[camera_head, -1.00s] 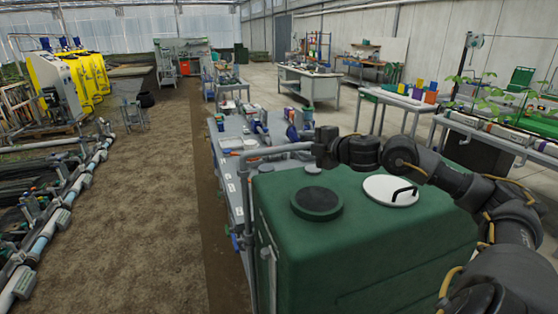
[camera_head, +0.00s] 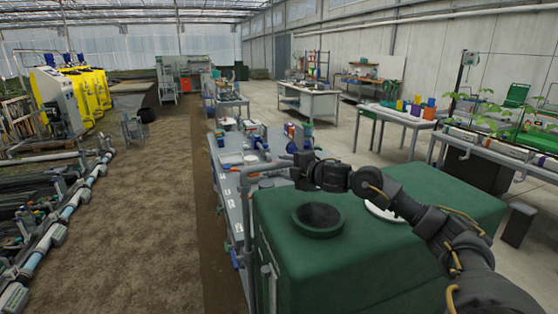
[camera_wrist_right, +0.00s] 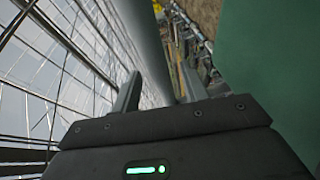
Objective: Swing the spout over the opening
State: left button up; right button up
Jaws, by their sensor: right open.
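The spout (camera_head: 268,165) is a grey pipe that runs sideways from the top of an upright post beside the green tank (camera_head: 400,255). The opening (camera_head: 318,219) is a dark round hole with a raised rim in the tank's top. My right gripper (camera_head: 299,172) is at the spout's outer part, behind the opening and above the tank's far edge. In the right wrist view, the open fingers (camera_wrist_right: 160,90) stand on either side of the grey pipe (camera_wrist_right: 155,50); contact cannot be told. The spout's tip is hidden by the gripper. My left gripper is not in view.
A white lid (camera_head: 380,211) on the tank is partly covered by my right arm. A grey bench (camera_head: 229,184) with pumps and fittings stands behind the tank. A soil path (camera_head: 150,200) lies clear at the left.

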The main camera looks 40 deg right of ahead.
aim_at(283, 166)
jog(key=shift+w+a+f+p, duration=0.1)
jog(key=shift+w+f+p, duration=0.15)
jog(key=shift+w, duration=0.8)
jog(key=shift+w+a+f+p, duration=0.15)
jog(key=shift+w+p, duration=0.1)
jog(key=shift+w, duration=0.8)
